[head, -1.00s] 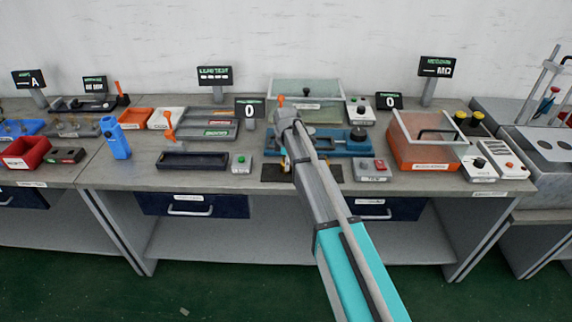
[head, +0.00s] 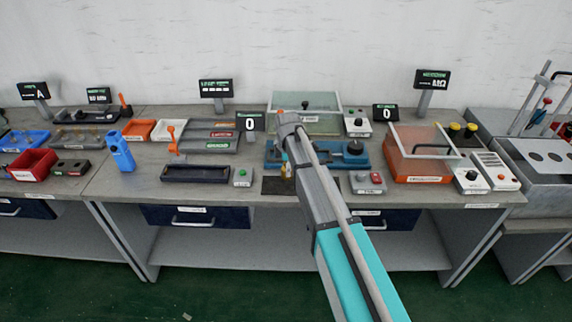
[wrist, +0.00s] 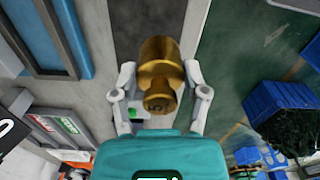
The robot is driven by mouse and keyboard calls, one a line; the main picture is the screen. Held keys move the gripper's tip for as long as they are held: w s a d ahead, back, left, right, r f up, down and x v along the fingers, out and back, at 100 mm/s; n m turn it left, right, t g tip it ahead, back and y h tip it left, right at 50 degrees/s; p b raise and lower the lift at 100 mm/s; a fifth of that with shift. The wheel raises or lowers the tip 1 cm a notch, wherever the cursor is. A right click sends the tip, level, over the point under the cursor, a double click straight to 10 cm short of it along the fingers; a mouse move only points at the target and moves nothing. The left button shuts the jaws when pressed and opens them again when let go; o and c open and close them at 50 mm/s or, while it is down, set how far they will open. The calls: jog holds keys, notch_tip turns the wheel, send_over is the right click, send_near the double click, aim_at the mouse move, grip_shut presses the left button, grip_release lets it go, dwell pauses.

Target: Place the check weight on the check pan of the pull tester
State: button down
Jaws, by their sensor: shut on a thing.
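The check weight, a brass cylinder with a knob (wrist: 158,75), is between the two grey fingers of my gripper (wrist: 160,100) in the wrist view. My gripper is shut on it. In the head view my gripper (head: 286,166) is over the front of the bench, and a small yellow part of the weight (head: 287,172) shows beside my arm. The blue machine (head: 330,153), apparently the pull tester, lies just behind it, partly hidden by my arm. A dark round piece (head: 354,147) sits on its right end; I cannot tell whether this is the check pan.
A dark mat (head: 275,186) lies under my gripper. An orange clear-lidded case (head: 420,165) stands further right. A dark tray (head: 195,174) lies left.

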jog(key=s+d+r+p, duration=0.3)
jog(key=s+r+p, duration=0.2)
jog(key=s, duration=0.5)
jog(key=shift+s+r+p, duration=0.35)
jog(key=shift+r, duration=0.45)
